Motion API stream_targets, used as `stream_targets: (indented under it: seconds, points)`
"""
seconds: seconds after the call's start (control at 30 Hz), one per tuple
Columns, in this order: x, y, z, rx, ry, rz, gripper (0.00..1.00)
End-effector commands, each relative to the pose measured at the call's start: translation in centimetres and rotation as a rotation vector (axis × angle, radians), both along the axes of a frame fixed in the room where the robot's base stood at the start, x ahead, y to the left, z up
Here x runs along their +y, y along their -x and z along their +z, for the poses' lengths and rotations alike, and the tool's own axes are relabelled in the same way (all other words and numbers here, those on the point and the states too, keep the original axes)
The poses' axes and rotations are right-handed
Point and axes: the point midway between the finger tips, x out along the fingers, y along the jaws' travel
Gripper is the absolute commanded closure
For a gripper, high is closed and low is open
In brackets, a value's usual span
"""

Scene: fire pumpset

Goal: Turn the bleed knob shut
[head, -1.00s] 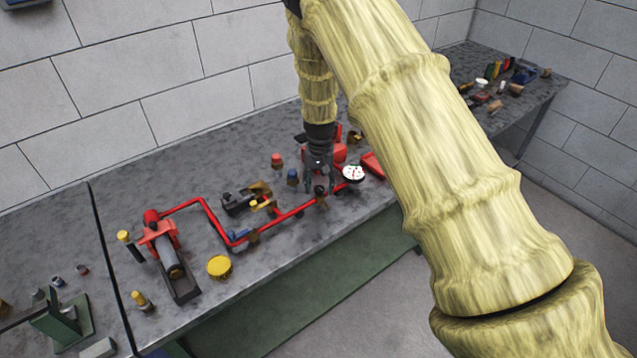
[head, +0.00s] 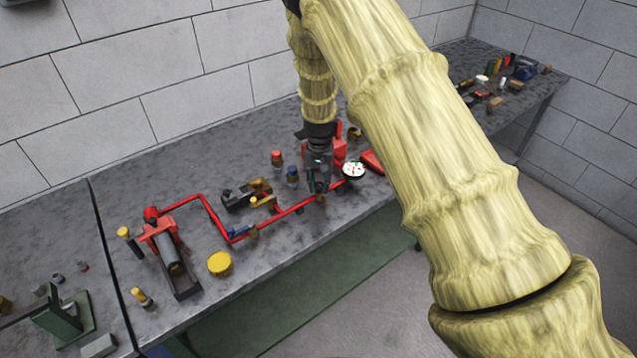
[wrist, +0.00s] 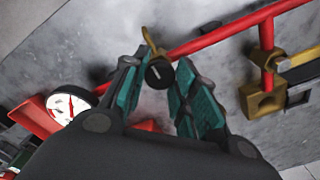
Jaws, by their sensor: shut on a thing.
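The bleed knob (wrist: 158,74) is a small dark round knob on a brass-coloured stem beside the red pipe (wrist: 215,37). It sits between my fingertips in the wrist view. My gripper (wrist: 160,70) points down at the pipe, its teal-padded fingers on either side of the knob and closed on it. In the head view my gripper (head: 317,190) is over the right part of the red pipe (head: 285,213), just left of the white gauge (head: 354,169). The knob is largely hidden there by the fingers.
The gauge (wrist: 68,106) is close beside my gripper. A brass valve (wrist: 262,98) is on the pipe's other side. Red-capped (head: 277,158) and blue-capped (head: 292,175) pieces stand behind the pipe. A yellow round piece (head: 220,264) lies in front. Bare bench lies between.

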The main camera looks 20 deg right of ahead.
Motion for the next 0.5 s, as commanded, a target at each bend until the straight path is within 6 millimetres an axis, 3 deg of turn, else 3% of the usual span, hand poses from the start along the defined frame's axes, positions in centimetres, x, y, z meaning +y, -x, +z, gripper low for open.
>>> stream_targets:
  seconds: [0.37, 0.4, 0.5]
  points:
    - [-0.05, 0.03, -0.02, 0.001, 0.000, -0.045, 0.96]
    - [-0.06, 0.04, -0.03, 0.001, 0.000, -0.045, 0.66]
    - [-0.05, 0.03, -0.02, 0.001, 0.000, -0.045, 0.49]
